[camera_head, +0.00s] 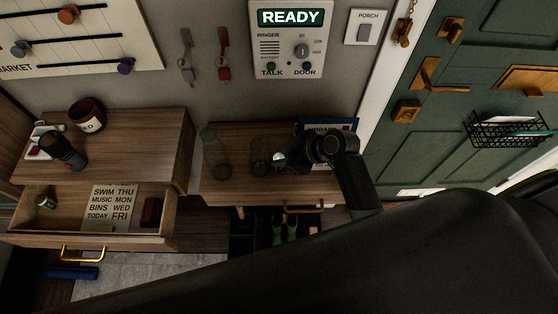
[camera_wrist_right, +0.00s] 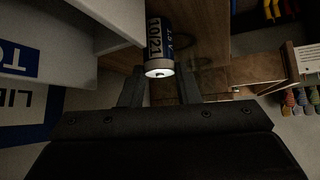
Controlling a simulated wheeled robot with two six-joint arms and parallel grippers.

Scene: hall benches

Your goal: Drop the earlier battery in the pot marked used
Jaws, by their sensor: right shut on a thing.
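My right gripper (camera_head: 292,160) is shut on a battery (camera_wrist_right: 158,45), dark with a pale band reading "10/21". The battery's pale end faces the wrist camera, between the two fingers (camera_wrist_right: 158,90). In the head view its silvery end (camera_head: 279,156) shows above the right-hand bench. A dark reddish pot (camera_head: 88,115), with a pale label whose visible letters end in "ED", stands on the left bench top, well left of my right gripper. Another small battery-like cylinder (camera_head: 46,199) stands in the open drawer; its label is unreadable. My left gripper is not in view.
The open drawer (camera_head: 130,240) holds a day card (camera_head: 110,207) and a dark red box (camera_head: 152,211). A black torch-like object (camera_head: 64,150) is near the pot. Clear glass vessels (camera_head: 216,155) stand left of my gripper. A blue-edged notice (camera_head: 345,124) is behind it.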

